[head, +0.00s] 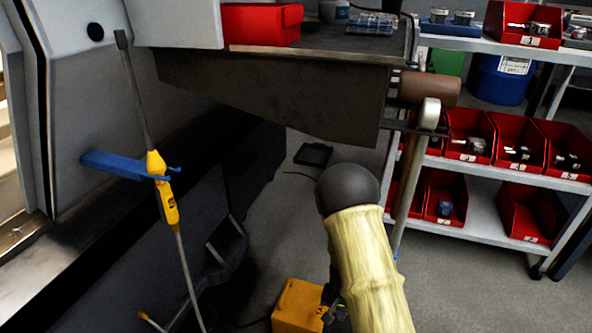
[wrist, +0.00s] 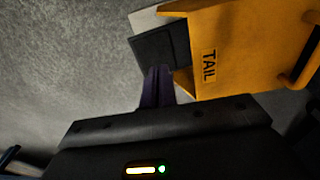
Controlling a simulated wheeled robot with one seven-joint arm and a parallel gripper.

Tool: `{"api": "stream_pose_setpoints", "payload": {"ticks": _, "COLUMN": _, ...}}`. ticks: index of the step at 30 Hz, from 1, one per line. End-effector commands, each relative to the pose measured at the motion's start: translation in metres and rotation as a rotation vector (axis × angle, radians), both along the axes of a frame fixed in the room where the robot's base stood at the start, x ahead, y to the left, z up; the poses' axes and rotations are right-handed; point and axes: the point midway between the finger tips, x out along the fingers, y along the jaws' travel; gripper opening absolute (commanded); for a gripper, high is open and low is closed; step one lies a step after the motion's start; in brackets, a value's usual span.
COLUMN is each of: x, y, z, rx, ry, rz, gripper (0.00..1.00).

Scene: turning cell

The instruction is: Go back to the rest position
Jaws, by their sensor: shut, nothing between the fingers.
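My gripper (wrist: 158,88) shows in the wrist view with its dark fingers together and nothing between them. Just past the fingertips is a yellow-orange box (wrist: 245,50) marked TAIL, with a handle at its right. I cannot tell whether the fingers touch it. In the head view, a pale sleeved arm link of mine with a dark round joint reaches up from the bottom. The gripper itself cannot be made out clearly there.
An orange box (head: 298,306) stands on the floor beside my arm. A grey machine with a blue bracket (head: 120,165) holding a yellow-handled tool (head: 160,190) is at left. A shelf rack (head: 480,205) with red bins is at right. A dark overhanging tray (head: 270,95) is above.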

Motion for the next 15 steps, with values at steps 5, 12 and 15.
{"api": "stream_pose_setpoints", "payload": {"ticks": 5, "x": -0.008, "y": 0.002, "z": 0.006, "rx": -0.010, "ry": -0.016, "rz": -0.029, "gripper": 0.00}}
{"api": "stream_pose_setpoints", "payload": {"ticks": 12, "x": -0.023, "y": 0.009, "z": 0.043, "rx": 0.017, "ry": 0.011, "rz": -0.031, "gripper": 0.00}}
{"api": "stream_pose_setpoints", "payload": {"ticks": 15, "x": -0.032, "y": 0.013, "z": 0.057, "rx": 0.032, "ry": 0.031, "rz": -0.024, "gripper": 0.00}}
